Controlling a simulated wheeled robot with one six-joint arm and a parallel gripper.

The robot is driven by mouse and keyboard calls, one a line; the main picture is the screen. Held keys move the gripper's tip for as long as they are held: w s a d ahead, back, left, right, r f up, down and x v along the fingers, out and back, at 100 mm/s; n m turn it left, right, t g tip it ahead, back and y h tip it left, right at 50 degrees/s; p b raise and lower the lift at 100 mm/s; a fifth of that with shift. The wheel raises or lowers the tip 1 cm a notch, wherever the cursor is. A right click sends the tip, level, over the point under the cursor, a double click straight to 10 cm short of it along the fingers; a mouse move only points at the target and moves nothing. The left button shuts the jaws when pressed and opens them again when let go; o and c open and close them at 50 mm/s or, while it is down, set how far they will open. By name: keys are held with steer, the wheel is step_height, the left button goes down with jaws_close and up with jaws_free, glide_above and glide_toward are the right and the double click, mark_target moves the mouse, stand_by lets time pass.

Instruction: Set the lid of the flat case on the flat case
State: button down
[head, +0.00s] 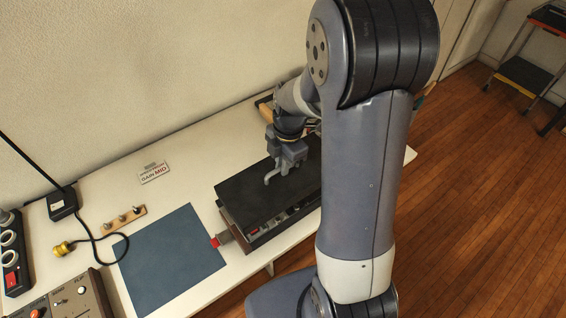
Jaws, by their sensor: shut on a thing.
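The black lid (245,197) is a wide flat plate, seen in the head view at the middle of the white table. My gripper (277,173) is over the lid and shut on it, at a light grey part like a handle on its top. The flat case (262,238) shows below the lid's near edge as a dark and brown side with small red and pale parts. The lid covers most of the case. I cannot tell whether the lid touches the case or hangs just above it. My arm hides the right end of both.
A blue mat (170,262) lies left of the case, with a red-tipped grey part (221,239) between them. A label card (154,172), a wooden strip with knobs (122,220), a black adapter with cable (62,204) and control panels (75,298) stand further left.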

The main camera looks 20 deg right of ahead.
mark_target(283, 179)
step_height(283, 179, down, 6)
steer(key=b, duration=0.5)
steer(key=shift+f+b, duration=1.05)
steer(key=shift+b, duration=0.4)
stand_by(1.8)
steer(key=c, duration=1.4)
jaws_free()
steer(key=r, duration=0.7)
steer(key=d+r, duration=0.1)
steer(key=r, duration=0.2)
steer(key=shift+w+d+r, duration=0.1)
steer(key=shift+w+r, duration=0.05)
steer(key=shift+r, duration=0.25)
steer(key=shift+f, duration=0.1)
steer(key=f, duration=0.7)
steer(key=a+f, duration=0.1)
steer(key=f, duration=0.2)
steer(key=shift+s+a+f, duration=0.1)
steer(key=shift+s+f, duration=0.05)
steer(key=shift+s, duration=0.05)
steer(key=shift+r+p, duration=0.4)
steer(key=shift+p, duration=0.1)
